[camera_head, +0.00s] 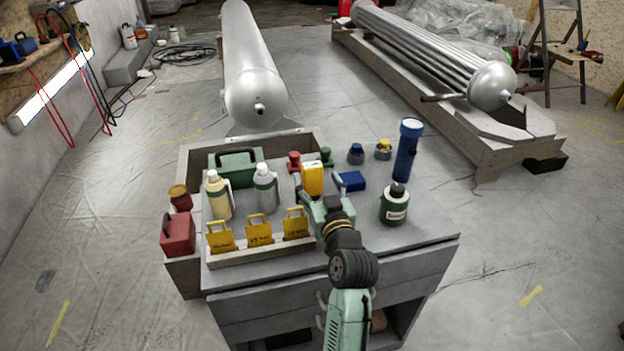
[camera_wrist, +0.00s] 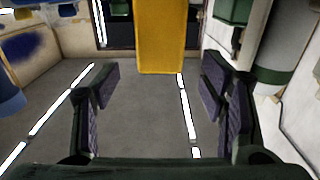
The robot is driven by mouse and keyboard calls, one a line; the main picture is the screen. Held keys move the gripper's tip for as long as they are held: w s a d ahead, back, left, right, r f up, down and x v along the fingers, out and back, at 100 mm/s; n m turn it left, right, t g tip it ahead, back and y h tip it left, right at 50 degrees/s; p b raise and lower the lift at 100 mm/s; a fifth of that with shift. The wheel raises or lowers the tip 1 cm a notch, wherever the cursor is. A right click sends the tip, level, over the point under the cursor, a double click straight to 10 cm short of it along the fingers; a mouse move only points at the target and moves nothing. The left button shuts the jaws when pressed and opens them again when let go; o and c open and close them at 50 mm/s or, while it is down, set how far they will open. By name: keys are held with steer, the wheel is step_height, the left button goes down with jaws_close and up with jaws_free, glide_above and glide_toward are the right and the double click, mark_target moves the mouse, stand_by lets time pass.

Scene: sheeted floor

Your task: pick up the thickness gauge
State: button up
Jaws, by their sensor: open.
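The thickness gauge appears to be the yellow upright block (camera_head: 313,178) on the workbench top, near its middle. In the wrist view the yellow block (camera_wrist: 162,38) stands ahead of my gripper (camera_wrist: 158,85), slightly right of centre between the fingers. My gripper is open, with a clear gap between the two pads and nothing held. In the head view my gripper (camera_head: 322,203) is just in front of the yellow block, whose lower part it hides. I cannot tell whether a finger touches it.
A blue block (camera_head: 350,181) lies close to the right. A blue flashlight (camera_head: 407,152) and green bottle (camera_head: 395,205) stand farther right. Two spray bottles (camera_head: 218,195) (camera_head: 266,188), a green case (camera_head: 236,162) and a rack of yellow tags (camera_head: 259,234) are left. Red and green valves stand behind.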

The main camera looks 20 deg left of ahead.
mark_target(314, 173)
steer(key=p+x, duration=0.1)
steer(key=x, duration=0.4)
steer(key=shift+w+a, duration=0.15)
steer(key=shift+c, duration=0.2)
steer(key=c, duration=1.3)
